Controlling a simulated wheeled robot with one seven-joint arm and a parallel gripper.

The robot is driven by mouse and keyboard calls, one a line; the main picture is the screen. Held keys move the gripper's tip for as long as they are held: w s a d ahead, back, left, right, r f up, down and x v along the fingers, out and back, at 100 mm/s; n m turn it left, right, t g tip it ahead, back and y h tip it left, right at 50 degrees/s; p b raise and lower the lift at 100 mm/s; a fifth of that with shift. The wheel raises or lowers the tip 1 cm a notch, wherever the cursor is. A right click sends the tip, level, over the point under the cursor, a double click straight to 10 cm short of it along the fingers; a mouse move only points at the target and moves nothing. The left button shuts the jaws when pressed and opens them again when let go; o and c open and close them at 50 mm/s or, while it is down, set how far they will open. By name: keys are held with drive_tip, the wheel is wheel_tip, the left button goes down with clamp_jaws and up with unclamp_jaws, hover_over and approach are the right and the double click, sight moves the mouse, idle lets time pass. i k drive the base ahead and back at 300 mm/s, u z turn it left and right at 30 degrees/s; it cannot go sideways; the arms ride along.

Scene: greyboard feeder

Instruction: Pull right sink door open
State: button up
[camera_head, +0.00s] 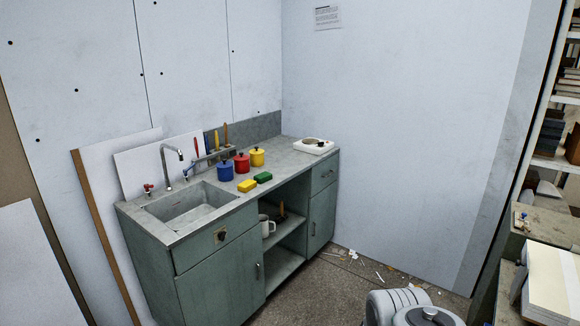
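The green sink cabinet (178,258) stands against the back wall with a grey sink basin (190,205) in its top. Its right door (321,218) is at the right end, below a drawer (324,174), and looks shut. A small handle (313,229) shows near that door's left edge. The left door (222,283) under the basin also looks shut, with a handle (258,271) near its right edge. A rounded grey-white part of my arm shows at the bottom right, apart from the cabinet in the picture. My gripper is not in view.
Open shelves between the doors hold a white mug (266,227). Blue, red and yellow pots, sponges and a white hot plate (314,146) stand on the counter. Floor before the right door is open, with scattered scraps (380,275). A bench with papers (552,285) stands at right.

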sight(321, 205)
drive_tip(key=i, duration=2.4)
drive_tip(key=z, duration=1.3)
drive_tip(key=i, duration=1.35)
drive_tip(key=u, duration=2.95)
